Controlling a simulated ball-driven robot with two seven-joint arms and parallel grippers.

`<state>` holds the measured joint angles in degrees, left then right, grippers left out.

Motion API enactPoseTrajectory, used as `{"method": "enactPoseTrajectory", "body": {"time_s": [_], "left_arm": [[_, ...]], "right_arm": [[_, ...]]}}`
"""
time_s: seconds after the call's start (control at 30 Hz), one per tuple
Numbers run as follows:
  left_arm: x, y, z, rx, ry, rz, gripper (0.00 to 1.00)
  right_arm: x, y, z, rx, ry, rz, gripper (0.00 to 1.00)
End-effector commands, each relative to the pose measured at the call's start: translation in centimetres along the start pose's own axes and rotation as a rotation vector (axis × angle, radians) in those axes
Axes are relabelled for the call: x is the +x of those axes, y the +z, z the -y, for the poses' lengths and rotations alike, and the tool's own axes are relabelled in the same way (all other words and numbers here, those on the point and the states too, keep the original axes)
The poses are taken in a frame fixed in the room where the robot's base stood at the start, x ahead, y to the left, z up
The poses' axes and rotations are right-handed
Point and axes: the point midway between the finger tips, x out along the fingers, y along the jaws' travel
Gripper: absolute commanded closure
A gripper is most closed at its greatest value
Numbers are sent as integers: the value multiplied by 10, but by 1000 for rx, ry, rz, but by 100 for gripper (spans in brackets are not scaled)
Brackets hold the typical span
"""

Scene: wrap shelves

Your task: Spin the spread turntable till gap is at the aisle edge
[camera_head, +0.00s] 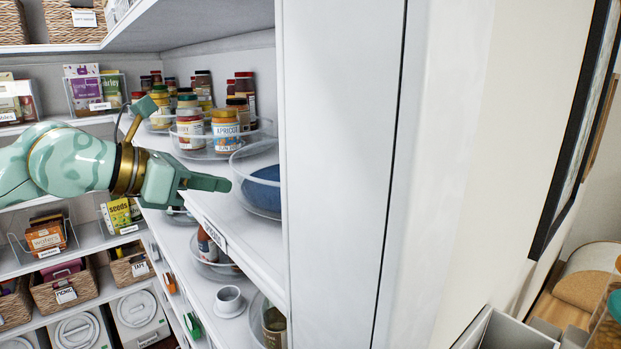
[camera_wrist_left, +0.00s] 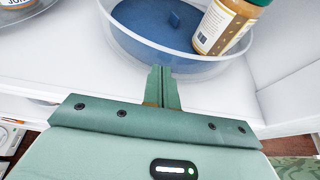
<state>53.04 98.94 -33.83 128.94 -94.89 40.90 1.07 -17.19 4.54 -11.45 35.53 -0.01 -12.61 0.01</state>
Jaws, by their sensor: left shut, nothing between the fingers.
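A clear-walled round turntable with a blue floor (camera_head: 262,190) stands near the shelf's front edge, partly hidden by the white side panel. In the left wrist view this turntable (camera_wrist_left: 150,45) holds a jar with a tan label and green lid (camera_wrist_left: 225,22) at the right. The closed fingers also show in the wrist view (camera_wrist_left: 161,78). My right gripper is not in view.
Beside it, a clear turntable (camera_head: 208,153) carries several jars, including an apricot one (camera_head: 225,130). The white side panel (camera_head: 340,180) closes in the right. Lower shelves hold baskets (camera_head: 65,291), a white cup (camera_head: 229,300) and more turntables.

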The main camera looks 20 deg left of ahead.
Motion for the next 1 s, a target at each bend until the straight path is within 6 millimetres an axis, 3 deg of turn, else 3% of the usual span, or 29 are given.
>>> {"method": "enactPoseTrajectory", "body": {"time_s": [0.2,0.7,1.0], "left_arm": [[5,2,1,0,0,0,100],[1,-1,19,0,-1,-1,100],[0,0,21,0,-1,0,100]], "right_arm": [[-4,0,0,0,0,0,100],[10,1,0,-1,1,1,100],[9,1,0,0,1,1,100]]}}
